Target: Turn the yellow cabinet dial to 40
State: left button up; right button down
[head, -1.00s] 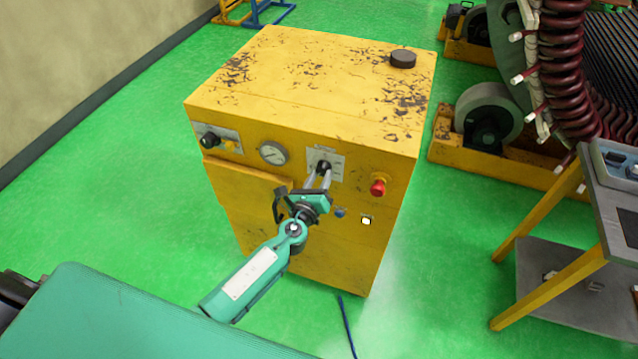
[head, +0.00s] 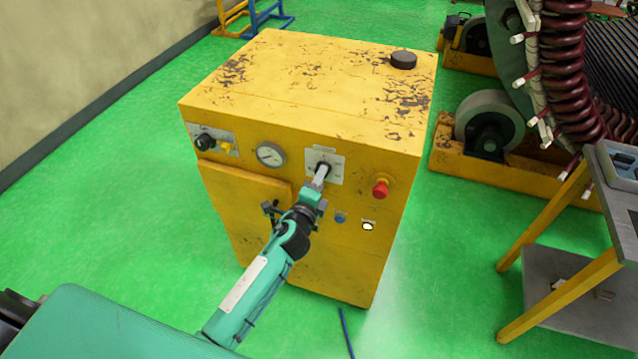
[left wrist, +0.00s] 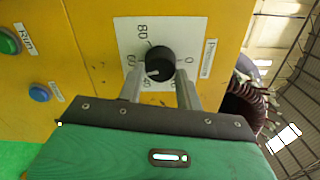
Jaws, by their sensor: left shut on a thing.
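The yellow cabinet (head: 300,100) stands in the middle of the head view. Its black dial (head: 323,168) sits on a white scale plate (head: 337,160) on the front face. In the left wrist view the dial (left wrist: 160,67) shows a white mark pointing down-left, toward the part of the scale between 60 and 40; the numbers near the fingers are partly hidden. My left gripper (head: 319,180) reaches the dial from the front. In the wrist view its two fingers (left wrist: 160,82) are shut on the dial, one on each side. My right gripper is not in view.
A black puck-like thing (head: 403,60) lies on the cabinet top. A table (head: 560,220) stands at the right.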

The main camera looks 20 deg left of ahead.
pick_arm(q)
jog(key=n, duration=0.8)
jog(key=shift+r+n+b, duration=0.1)
jog(key=shift+n+b, duration=0.2)
jog(key=shift+b, duration=0.05)
jog(key=shift+n, duration=0.3)
jog(key=o, duration=1)
jog(key=shift+a, duration=0.1)
